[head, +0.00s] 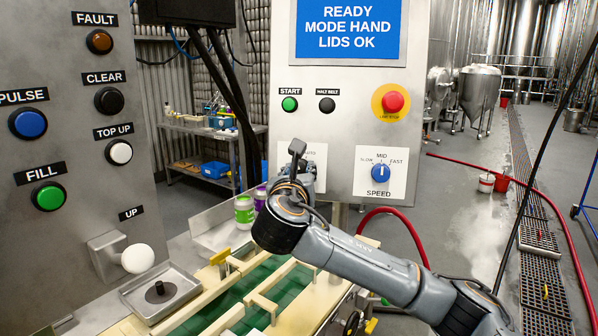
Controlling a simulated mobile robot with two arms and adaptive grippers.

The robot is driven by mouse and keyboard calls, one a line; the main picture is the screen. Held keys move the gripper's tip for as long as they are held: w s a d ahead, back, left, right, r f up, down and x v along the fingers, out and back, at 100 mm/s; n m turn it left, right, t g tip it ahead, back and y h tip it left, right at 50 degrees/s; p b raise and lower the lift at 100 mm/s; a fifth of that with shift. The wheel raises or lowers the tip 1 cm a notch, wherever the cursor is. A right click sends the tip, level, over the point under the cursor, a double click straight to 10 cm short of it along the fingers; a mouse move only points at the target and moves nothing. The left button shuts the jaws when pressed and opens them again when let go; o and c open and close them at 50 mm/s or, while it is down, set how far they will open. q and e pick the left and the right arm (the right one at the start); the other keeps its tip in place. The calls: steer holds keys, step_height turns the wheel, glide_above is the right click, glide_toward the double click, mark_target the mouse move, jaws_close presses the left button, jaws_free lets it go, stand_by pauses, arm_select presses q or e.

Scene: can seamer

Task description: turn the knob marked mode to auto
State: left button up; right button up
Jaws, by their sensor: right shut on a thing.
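A control panel (340,110) stands ahead, with a blue screen (347,28) reading READY, MODE HAND, LIDS OK. At its lower left is a white label plate (318,153), mostly covered by my right gripper. The mode knob appears to be there, hidden behind the gripper, so its pointer cannot be read. My right gripper (300,172) reaches up to this plate from the lower right and is shut on what appears to be the mode knob. Its fingertips are largely hidden by my wrist. My left gripper is not in view.
Right of the plate is the blue speed knob (381,173), pointing up at MID. Above are a red stop button (392,102), a green start button (290,104) and a black button (327,105). Below is a green conveyor (232,296) with cream rails. A button panel (75,190) stands left.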

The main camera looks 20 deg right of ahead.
steer(key=shift+m, duration=0.3)
steer(key=m+h, duration=0.1)
steer(key=m, duration=0.3)
steer(key=shift+a+f+b, duration=0.1)
steer(key=shift+b, duration=0.2)
steer(key=shift+m+g+h+b, duration=0.2)
steer(key=shift+m+g+h, duration=0.1)
steer(key=shift+m, duration=1.1)
steer(key=shift+m+g+h+b, duration=0.15)
steer(key=shift+m+g+h, duration=0.15)
steer(key=shift+m, duration=1.1)
steer(key=o, duration=1.1)
steer(key=shift+o, duration=0.2)
steer(key=v, duration=1.2)
